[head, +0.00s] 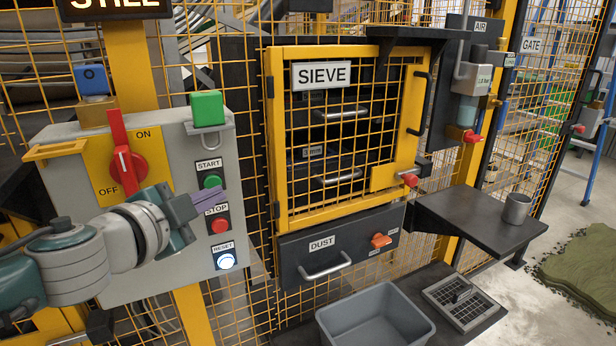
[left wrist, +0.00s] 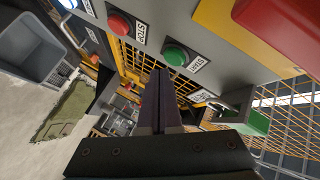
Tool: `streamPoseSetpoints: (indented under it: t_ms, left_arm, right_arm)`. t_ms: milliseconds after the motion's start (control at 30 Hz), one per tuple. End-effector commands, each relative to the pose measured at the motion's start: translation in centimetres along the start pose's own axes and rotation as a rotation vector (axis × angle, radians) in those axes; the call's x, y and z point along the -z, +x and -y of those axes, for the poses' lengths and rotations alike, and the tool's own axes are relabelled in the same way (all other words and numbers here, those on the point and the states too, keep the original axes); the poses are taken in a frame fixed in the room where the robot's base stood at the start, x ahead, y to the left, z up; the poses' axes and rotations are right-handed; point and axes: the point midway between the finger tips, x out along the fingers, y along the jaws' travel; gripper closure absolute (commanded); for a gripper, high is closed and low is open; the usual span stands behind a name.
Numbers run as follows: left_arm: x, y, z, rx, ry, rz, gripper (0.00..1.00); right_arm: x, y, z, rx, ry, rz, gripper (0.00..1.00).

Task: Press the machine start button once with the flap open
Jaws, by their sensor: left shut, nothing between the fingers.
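The green start button (head: 212,181) is on the grey control box (head: 130,262), under the START label and above the red stop button (head: 219,225). It also shows in the left wrist view (left wrist: 175,55). My left gripper (head: 215,203) is shut and empty, its fingertips in front of the panel between the start and stop buttons. In the left wrist view the fingertips (left wrist: 160,74) lie just below the start button in the picture; I cannot tell whether they touch anything. No cover hides the start button. I cannot tell which part is the flap.
A red rotary handle (head: 128,165) and a green block (head: 207,108) are on the box; the reset button (head: 225,260) glows white. The yellow mesh sieve door (head: 345,205) looks closed. A grey bin (head: 415,330) and a shelf with a cup (head: 516,208) stand right.

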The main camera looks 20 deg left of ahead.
Motion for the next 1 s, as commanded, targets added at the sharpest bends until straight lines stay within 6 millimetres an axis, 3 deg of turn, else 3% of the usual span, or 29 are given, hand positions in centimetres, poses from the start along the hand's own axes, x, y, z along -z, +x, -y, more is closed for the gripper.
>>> streamPoseSetpoints:
  t_ms: [1000]
  left_arm:
    - [-0.43, 0.62, 0.45, 0.0, 0.0, -0.001, 1.0]
  right_arm:
    - [-0.08, 0.25, 0.0, 0.0, 0.0, 0.0, 0.53]
